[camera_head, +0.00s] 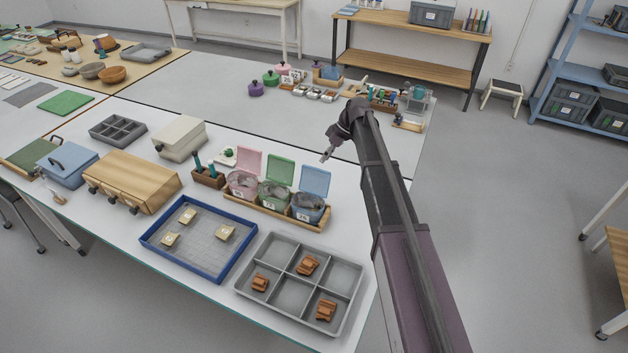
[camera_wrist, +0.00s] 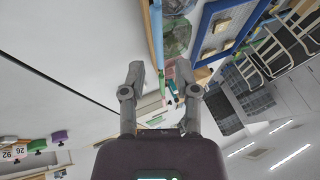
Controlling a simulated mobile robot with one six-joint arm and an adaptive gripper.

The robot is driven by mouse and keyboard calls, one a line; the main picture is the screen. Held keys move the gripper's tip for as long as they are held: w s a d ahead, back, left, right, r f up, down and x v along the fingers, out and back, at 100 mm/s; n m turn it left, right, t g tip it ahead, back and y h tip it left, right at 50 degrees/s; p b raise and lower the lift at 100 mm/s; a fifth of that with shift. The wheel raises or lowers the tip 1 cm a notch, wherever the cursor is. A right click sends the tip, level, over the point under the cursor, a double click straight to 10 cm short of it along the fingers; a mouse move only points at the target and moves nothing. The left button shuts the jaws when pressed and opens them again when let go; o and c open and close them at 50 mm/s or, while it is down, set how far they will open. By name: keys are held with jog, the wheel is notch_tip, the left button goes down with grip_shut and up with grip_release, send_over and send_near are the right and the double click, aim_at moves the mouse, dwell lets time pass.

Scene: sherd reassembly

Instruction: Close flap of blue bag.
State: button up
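The blue bag (camera_head: 307,210) is at the right end of a row of three bags in a wooden tray. Its blue flap (camera_head: 315,181) stands up, open, at the back of the bag, and grey contents show inside. My gripper (camera_head: 326,155) is above and behind the blue flap, apart from it as far as I can tell. In the wrist view my gripper (camera_wrist: 160,72) has its two fingers spread with nothing between them. Bags and flaps show only partly at the top of the wrist view, and I cannot tell them apart surely.
The pink bag (camera_head: 242,184) and green bag (camera_head: 273,194) stand left of it, flaps up. The wooden tray (camera_head: 262,216) holds all three. In front are a blue-rimmed tray (camera_head: 200,268) and a grey compartment tray (camera_head: 282,318). The table behind the bags is largely clear.

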aim_at(317, 170)
jog(key=shift+b+x, duration=3.4)
jog(key=shift+x, duration=0.85)
grip_shut()
